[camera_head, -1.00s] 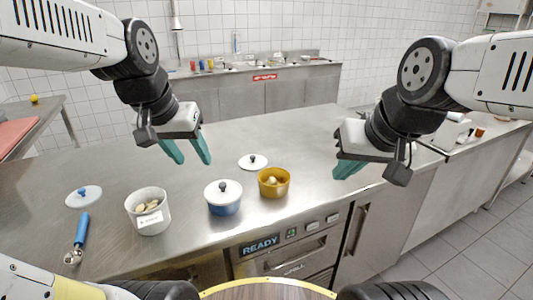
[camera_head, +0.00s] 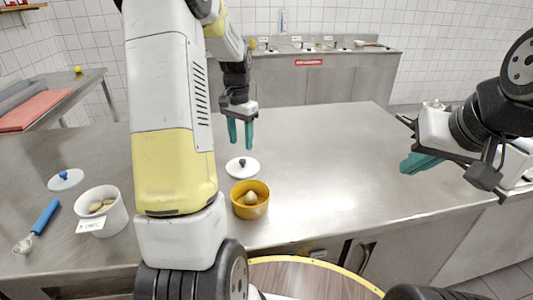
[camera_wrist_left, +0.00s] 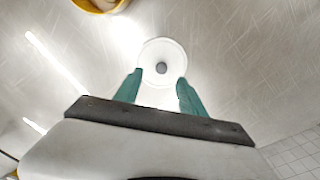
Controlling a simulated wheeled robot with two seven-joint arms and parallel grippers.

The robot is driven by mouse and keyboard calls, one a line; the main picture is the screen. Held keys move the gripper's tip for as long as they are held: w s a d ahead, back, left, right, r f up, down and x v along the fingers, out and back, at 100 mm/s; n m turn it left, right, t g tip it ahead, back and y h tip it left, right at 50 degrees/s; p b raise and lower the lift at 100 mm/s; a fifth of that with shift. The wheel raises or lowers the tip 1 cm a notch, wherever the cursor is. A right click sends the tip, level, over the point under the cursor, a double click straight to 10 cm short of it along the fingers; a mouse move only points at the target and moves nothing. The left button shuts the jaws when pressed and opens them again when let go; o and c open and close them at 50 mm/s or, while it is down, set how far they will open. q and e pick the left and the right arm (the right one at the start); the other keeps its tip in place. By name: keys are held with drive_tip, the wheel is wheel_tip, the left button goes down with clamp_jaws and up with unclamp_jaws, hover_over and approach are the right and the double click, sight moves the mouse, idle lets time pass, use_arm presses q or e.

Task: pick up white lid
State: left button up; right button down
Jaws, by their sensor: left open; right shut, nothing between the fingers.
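A white lid with a dark knob (camera_head: 242,167) lies flat on the steel counter, behind the yellow pot. It also shows in the left wrist view as a white disc (camera_wrist_left: 163,48) just beyond the fingertips. My left gripper (camera_head: 241,143) is open, pointing down above the lid and apart from it; in the left wrist view its two fingers (camera_wrist_left: 158,80) flank the line to the knob. My right gripper (camera_head: 408,165) is shut and empty over the counter's right side. Another white lid with a blue knob (camera_head: 66,179) lies at the far left.
The yellow pot (camera_head: 250,208) with pale pieces inside stands just in front of the lid. A white labelled pot (camera_head: 101,213) and a blue-handled scoop (camera_head: 44,217) are at left. My left arm hides the middle-left counter. The counter's right is clear.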

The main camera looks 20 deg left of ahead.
sight(242, 160)
use_arm(q)
drive_tip(key=f, duration=0.8)
drive_tip(key=shift+w+a, duration=0.15)
drive_tip(key=shift+w, duration=0.25)
clamp_jaws()
